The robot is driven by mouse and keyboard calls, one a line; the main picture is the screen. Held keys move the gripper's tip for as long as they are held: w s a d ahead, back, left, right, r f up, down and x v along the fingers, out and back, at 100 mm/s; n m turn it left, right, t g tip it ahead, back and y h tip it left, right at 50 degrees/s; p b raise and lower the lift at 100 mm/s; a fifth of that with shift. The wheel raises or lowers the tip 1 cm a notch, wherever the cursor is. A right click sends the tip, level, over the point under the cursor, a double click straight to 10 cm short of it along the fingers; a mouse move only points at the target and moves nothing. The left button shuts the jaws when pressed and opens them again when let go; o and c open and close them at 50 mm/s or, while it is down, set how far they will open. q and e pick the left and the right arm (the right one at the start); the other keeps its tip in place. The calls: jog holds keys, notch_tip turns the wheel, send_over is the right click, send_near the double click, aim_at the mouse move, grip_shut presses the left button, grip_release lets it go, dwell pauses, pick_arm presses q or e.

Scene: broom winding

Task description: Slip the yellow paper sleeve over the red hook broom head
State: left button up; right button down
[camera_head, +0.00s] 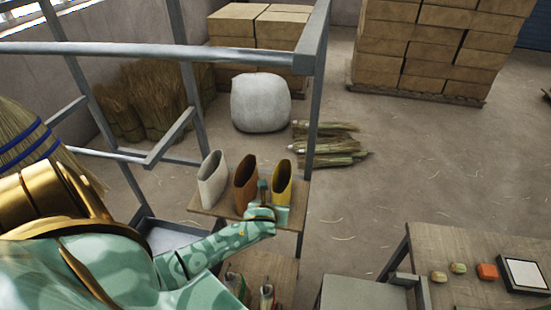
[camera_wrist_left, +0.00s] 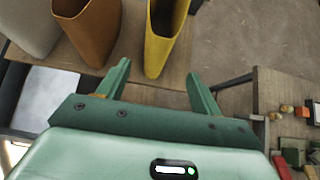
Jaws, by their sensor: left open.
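The yellow paper sleeve (camera_head: 282,183) stands upright, open end up, at the right end of a small wooden shelf. In the left wrist view the yellow sleeve (camera_wrist_left: 165,42) shows between my fingers and beyond them. My left gripper (camera_head: 272,202) is open and empty, close in front of the sleeve; I cannot tell whether a finger touches it. It also shows in the left wrist view (camera_wrist_left: 158,76). A straw broom head with blue bands (camera_head: 30,145) is at the left edge. I cannot make out a red hook on it. My right gripper is not in view.
An orange-brown sleeve (camera_head: 245,184) and a white sleeve (camera_head: 212,180) stand left of the yellow one on the shelf (camera_head: 204,206). A grey metal frame (camera_head: 318,100) rises around the shelf. A table (camera_head: 450,250) with small blocks stands at right. Straw bundles lie behind.

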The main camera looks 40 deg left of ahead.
aim_at(277, 195)
pick_arm(q)
jog(key=b+x, duration=0.9)
jog(key=x, duration=0.1)
jog(key=shift+a+f, duration=0.15)
jog(key=shift+f, duration=0.1)
jog(key=shift+w+a+f+b, duration=0.3)
jog(key=shift+w+f+b, duration=0.15)
jog(key=shift+w, duration=0.1)
jog(key=shift+r, duration=0.1)
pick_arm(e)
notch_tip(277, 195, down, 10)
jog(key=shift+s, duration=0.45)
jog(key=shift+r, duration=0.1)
pick_arm(q)
jog(key=c, duration=0.8)
